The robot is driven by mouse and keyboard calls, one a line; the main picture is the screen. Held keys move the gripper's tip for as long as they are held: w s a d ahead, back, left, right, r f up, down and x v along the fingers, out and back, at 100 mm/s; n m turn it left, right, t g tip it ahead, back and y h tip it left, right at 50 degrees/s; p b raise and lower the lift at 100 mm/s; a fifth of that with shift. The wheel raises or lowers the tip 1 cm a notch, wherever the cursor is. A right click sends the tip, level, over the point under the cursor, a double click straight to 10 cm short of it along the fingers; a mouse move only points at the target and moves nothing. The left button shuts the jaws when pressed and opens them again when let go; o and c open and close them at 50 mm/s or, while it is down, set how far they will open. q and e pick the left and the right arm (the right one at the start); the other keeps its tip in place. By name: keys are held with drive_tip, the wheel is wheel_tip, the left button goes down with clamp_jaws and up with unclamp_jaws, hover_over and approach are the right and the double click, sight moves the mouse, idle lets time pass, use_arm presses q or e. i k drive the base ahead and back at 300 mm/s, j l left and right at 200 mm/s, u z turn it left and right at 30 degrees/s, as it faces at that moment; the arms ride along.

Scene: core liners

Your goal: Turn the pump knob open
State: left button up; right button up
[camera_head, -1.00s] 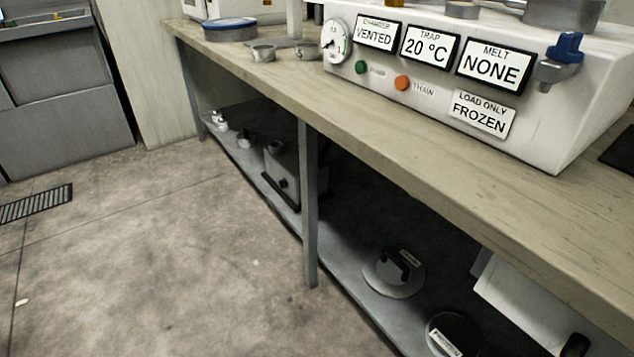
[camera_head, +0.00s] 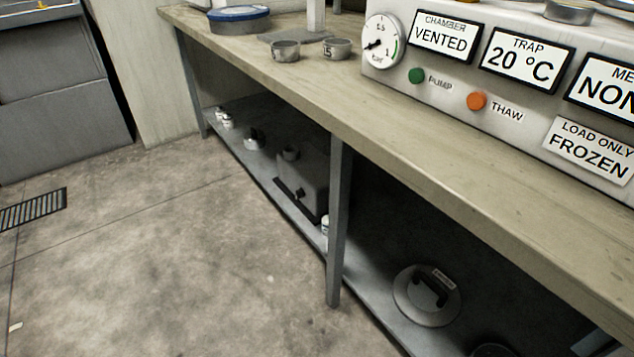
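A white machine (camera_head: 540,115) stands on the bench at the upper right. Its front has a green button (camera_head: 416,75) labelled PUMP and an orange button (camera_head: 477,101) labelled THAW. A round gauge (camera_head: 382,42) sits at its left end. Its displays read CHAMBER VENTED and TRAP 20 °C. A grey boxy unit (camera_head: 314,180) with a dark knob-like part (camera_head: 300,193) sits on the lower shelf; I cannot tell whether this is the pump knob. The blue-handled valve on the machine is out of view now. Neither gripper is in view.
The wooden bench top (camera_head: 420,120) runs diagonally. Small metal cups (camera_head: 285,51) and a blue-lidded tin (camera_head: 239,18) stand on it. A bench leg (camera_head: 337,225) and a round lid (camera_head: 427,294) on the shelf are nearer.

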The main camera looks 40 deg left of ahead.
sight(300, 193)
drive_tip(key=i+j+z, duration=0.15)
drive_tip(key=j+z, duration=0.15)
drive_tip(key=j, duration=1.2)
drive_tip(key=j+z, duration=0.3)
drive_tip(key=j, duration=1.15)
drive_tip(key=k+j, duration=0.1)
drive_tip(key=j, duration=2.05)
